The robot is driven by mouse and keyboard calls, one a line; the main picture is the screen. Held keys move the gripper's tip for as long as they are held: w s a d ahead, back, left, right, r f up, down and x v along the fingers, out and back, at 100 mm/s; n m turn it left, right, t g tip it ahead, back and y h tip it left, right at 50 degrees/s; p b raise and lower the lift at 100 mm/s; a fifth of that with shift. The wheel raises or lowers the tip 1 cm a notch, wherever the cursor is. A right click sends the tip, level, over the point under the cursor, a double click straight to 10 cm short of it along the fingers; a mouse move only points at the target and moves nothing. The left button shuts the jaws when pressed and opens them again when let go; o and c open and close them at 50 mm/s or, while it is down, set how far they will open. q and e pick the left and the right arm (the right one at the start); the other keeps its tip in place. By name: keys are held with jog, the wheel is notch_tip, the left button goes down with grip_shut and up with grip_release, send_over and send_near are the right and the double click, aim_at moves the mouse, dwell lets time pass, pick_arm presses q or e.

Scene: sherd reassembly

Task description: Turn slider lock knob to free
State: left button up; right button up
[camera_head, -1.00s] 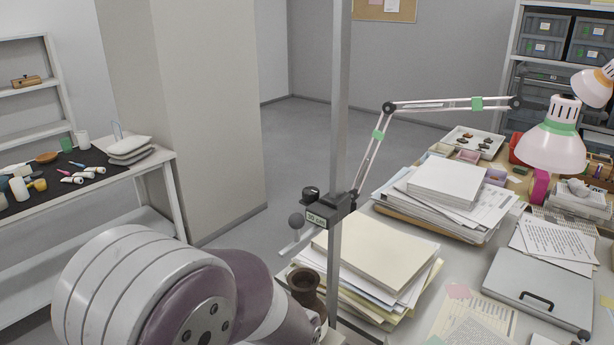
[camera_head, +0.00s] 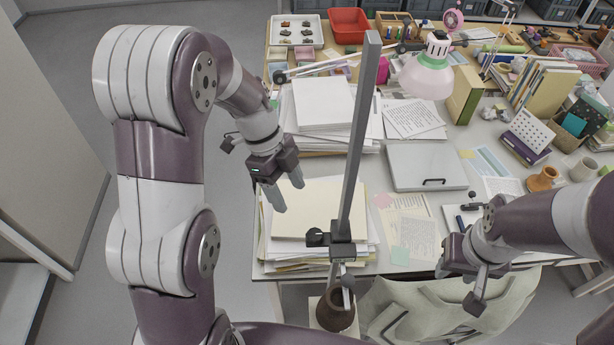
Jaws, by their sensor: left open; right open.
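A grey upright post (camera_head: 359,130) rises near the front edge of the desk. A dark slider block (camera_head: 342,251) sits low on it, with a dark lock knob (camera_head: 316,237) sticking out to its left. The knob's turned position is too small to tell. My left gripper (camera_head: 286,189) is open and empty, over the paper stack, above and left of the knob in the picture and apart from it. My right gripper (camera_head: 458,286) is open and empty near the desk's front edge, well right of the post.
A brown pot (camera_head: 336,315) stands below the slider. A paper stack (camera_head: 302,215) lies behind the post, with another stack (camera_head: 321,104) farther back. A grey case (camera_head: 427,166) and a lamp (camera_head: 427,75) are to the right. A chair (camera_head: 415,310) is at the front.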

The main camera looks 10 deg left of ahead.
pick_arm(q)
notch_tip(320, 180, up, 2)
jog(key=d+m, duration=0.1)
jog(key=b, duration=0.5)
send_near(314, 234)
jog(key=d, duration=0.1)
jog(key=f+p, duration=0.1)
jog(key=f, duration=0.1)
jog(key=f+p, duration=0.1)
jog(key=f, duration=0.1)
jog(key=shift+s+d+p, duration=0.1)
jog(key=shift+d+p, duration=0.1)
jog(key=shift+p, duration=0.1)
jog(key=x, duration=0.3)
jog(key=shift+s+d+f+p, duration=0.25)
jog(key=shift+s+f+p, duration=0.05)
jog(key=shift+s+p, duration=0.1)
jog(key=shift+s+d+f, duration=0.1)
jog(key=shift+d+f, duration=0.1)
jog(key=shift+d, duration=0.05)
jog(key=shift+a, duration=0.1)
jog(key=shift+w+a+f, duration=0.1)
jog(key=shift+w, duration=0.15)
jog(key=shift+c, duration=1.2)
jog(key=shift+a, duration=0.1)
jog(key=c, duration=0.8)
pick_arm(e)
jog(key=shift+s+d+f, duration=0.1)
jog(key=shift+s+d, duration=0.4)
jog(key=shift+d, duration=0.15)
